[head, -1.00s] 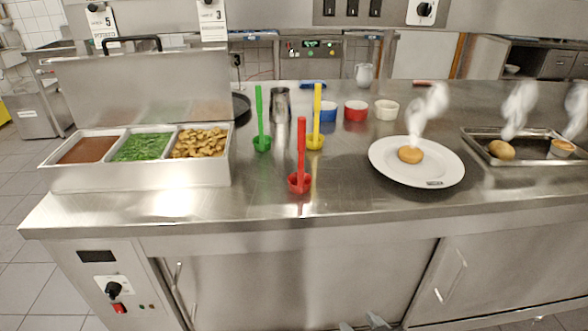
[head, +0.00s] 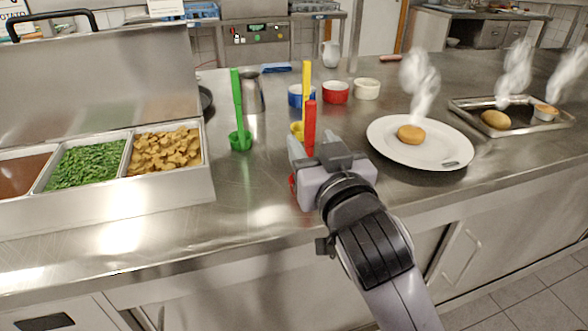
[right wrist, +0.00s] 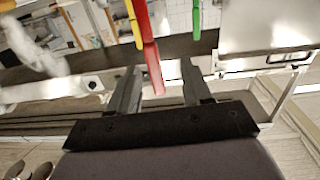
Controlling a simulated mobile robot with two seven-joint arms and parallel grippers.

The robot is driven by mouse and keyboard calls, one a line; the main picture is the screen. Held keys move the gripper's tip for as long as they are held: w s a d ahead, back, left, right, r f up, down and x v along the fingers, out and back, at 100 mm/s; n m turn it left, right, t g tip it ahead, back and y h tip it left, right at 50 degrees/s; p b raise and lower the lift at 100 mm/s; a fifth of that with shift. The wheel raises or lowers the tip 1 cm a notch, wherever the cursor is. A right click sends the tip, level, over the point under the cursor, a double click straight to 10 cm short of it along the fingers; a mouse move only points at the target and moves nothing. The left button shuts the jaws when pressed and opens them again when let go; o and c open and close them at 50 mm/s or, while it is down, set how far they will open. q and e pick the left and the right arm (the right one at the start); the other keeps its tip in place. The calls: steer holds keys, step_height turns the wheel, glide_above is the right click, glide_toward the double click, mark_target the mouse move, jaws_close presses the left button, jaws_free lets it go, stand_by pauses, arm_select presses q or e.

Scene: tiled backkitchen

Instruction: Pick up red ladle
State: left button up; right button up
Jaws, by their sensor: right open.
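The red ladle (head: 310,128) stands upright on the steel counter, its handle showing just beyond my right gripper (head: 308,145) in the head view. Its bowl is mostly hidden behind the gripper. In the right wrist view the red handle (right wrist: 151,55) reaches down between the two open fingers of my right gripper (right wrist: 160,80), with space on both sides. My left gripper is not in view.
A yellow ladle (head: 305,85) stands close behind the red one, and a green ladle (head: 238,110) stands to the left. A white plate (head: 385,130) with a bun is to the right. A food container (head: 190,190) with several compartments is at left.

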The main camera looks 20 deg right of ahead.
mark_target(312, 124)
steer(key=shift+w+r, duration=0.35)
steer(key=shift+w, duration=0.05)
steer(key=w, duration=0.3)
steer(key=w+d+r+p, duration=0.1)
steer(key=shift+w, duration=1.15)
jaws_close()
